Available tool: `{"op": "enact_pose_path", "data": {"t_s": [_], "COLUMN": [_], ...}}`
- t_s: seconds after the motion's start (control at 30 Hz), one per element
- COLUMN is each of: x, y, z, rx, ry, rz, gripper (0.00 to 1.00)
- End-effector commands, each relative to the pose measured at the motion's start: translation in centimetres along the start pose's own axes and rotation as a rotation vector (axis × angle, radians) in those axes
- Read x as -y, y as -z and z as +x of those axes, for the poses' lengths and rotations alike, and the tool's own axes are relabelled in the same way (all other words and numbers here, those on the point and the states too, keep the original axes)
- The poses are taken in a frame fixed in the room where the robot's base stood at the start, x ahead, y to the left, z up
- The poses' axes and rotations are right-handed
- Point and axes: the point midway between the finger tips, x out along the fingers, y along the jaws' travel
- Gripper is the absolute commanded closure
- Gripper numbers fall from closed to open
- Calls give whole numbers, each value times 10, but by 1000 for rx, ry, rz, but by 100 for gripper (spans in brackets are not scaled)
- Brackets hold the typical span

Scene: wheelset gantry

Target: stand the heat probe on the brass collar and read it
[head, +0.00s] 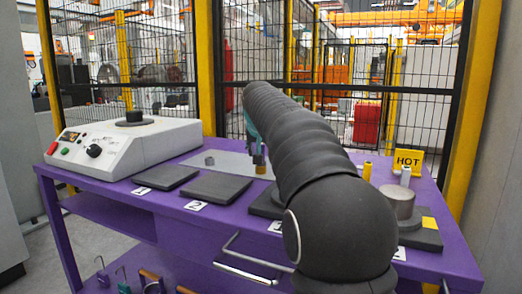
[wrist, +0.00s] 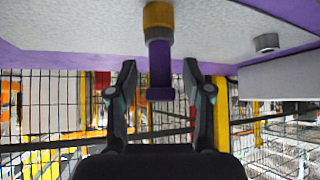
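A small upright piece with a purple grip (wrist: 160,72) and a brass-coloured end (wrist: 158,16) is probably the heat probe. It stands brass end down on the grey mat (head: 229,161), and its brass end also shows in the head view (head: 260,168). My gripper (wrist: 159,72) is open, with one finger on each side of the purple grip and a visible gap at both. The wrist view is upside down, with the bench at its top. A yellow post (head: 367,172) shows behind my arm; I cannot tell whether it is the brass collar.
A white control box (head: 125,150) stands at the left, with dark numbered plates (head: 215,187) beside it. A small dark cylinder (head: 210,160) lies on the mat. A HOT sign (head: 408,160) and a grey cylinder (head: 398,203) stand right. My arm hides the bench's middle.

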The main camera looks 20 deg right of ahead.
Motion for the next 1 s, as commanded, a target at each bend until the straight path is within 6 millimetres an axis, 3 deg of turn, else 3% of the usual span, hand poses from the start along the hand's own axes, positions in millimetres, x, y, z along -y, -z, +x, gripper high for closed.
{"op": "enact_pose_path", "data": {"t_s": [0.33,0.7,1.0], "x": [0,0,0], "y": [2,2,2], "z": [-12,-83,-118], "rx": [-2,-3,-1], "ry": [1,1,0], "rz": [0,0,-1], "gripper": [50,50,50]}}
